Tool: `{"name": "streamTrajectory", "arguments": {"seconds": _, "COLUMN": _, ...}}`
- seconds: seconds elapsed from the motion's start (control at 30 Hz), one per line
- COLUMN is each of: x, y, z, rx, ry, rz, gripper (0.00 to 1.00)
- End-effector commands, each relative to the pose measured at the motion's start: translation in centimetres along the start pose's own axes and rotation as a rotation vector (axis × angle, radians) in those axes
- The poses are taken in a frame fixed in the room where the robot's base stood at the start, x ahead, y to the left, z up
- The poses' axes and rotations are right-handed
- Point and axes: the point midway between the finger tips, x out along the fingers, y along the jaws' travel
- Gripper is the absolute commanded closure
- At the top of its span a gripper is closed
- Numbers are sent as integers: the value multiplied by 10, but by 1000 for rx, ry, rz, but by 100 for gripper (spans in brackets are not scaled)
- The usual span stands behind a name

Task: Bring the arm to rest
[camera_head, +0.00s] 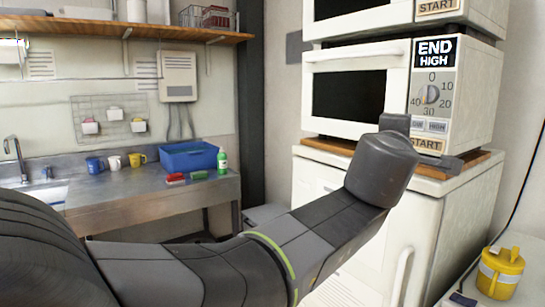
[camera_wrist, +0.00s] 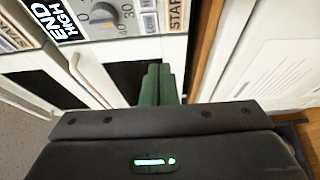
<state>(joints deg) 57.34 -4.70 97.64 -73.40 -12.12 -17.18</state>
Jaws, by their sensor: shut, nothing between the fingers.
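My arm reaches from the lower left of the head view toward the right, and its dark wrist end is raised in front of the white microwaves. In the wrist view my gripper (camera_wrist: 158,72) shows as two green fingers side by side, shut with nothing between them. The fingers point toward the microwave fronts. In the head view the fingers cannot be made out clearly behind the wrist.
Stacked microwaves, the lower one (camera_head: 465,100) with an END HIGH label, stand on a white cabinet (camera_head: 320,172). At left, a steel counter (camera_head: 135,190) holds a blue tub (camera_head: 188,157), mugs and a green bottle (camera_head: 222,161). A yellow container (camera_head: 500,272) stands lower right.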

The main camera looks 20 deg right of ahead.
Motion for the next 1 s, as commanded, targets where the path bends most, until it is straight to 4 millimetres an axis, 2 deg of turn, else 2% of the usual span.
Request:
{"name": "streamTrajectory", "arguments": {"seconds": 0.23, "x": 1, "y": -1, "z": 0, "rx": 0, "ry": 1, "rz": 0, "gripper": 100}}
{"name": "streamTrajectory", "arguments": {"seconds": 0.37, "x": 9, "y": -3, "z": -4, "rx": 0, "ry": 3, "rz": -2, "gripper": 100}}
{"name": "streamTrajectory", "arguments": {"seconds": 0.93, "x": 98, "y": -3, "z": -37, "rx": 0, "ry": 3, "rz": -2, "gripper": 100}}
{"name": "streamTrajectory", "arguments": {"seconds": 1.0, "x": 98, "y": -3, "z": -29, "rx": 0, "ry": -4, "rz": -4, "gripper": 100}}
